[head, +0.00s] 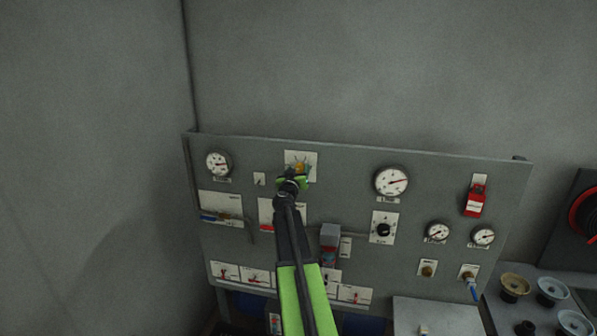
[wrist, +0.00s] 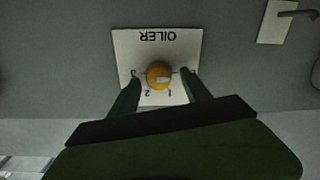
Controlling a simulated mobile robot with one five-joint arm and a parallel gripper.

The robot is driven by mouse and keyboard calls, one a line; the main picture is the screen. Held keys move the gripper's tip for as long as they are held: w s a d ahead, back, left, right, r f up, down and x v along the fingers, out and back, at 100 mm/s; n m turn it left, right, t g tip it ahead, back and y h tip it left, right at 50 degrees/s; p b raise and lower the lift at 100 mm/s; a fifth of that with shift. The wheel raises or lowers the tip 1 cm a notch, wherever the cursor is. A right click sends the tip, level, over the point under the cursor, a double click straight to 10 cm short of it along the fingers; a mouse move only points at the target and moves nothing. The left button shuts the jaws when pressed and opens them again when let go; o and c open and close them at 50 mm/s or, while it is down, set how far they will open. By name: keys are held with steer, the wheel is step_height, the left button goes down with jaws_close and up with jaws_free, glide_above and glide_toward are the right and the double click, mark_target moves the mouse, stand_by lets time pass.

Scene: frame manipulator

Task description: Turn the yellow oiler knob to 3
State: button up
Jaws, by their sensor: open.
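The yellow oiler knob (wrist: 157,75) sits on a white plate (wrist: 125,45) marked OILER, which appears upside down in the wrist view. A pale mark on the knob lies right of its centre; its exact setting is hard to read. Digits 1 and 2 show below the knob. My gripper (wrist: 160,76) is open, with one finger on each side of the knob and small gaps visible; contact depth cannot be told. In the head view my gripper (head: 292,183) is at the lower edge of the oiler plate (head: 308,158) and partly hides the knob.
The grey panel (head: 345,170) carries gauges (head: 391,181), a black rotary knob (head: 384,230), a red switch (head: 475,199) and a blue-handled valve (head: 215,217). A small toggle plate (head: 259,179) is left of the oiler plate. Bare panel lies right of it.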

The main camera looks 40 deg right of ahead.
steer(key=shift+d, duration=0.1)
jaws_close()
stand_by(0.5)
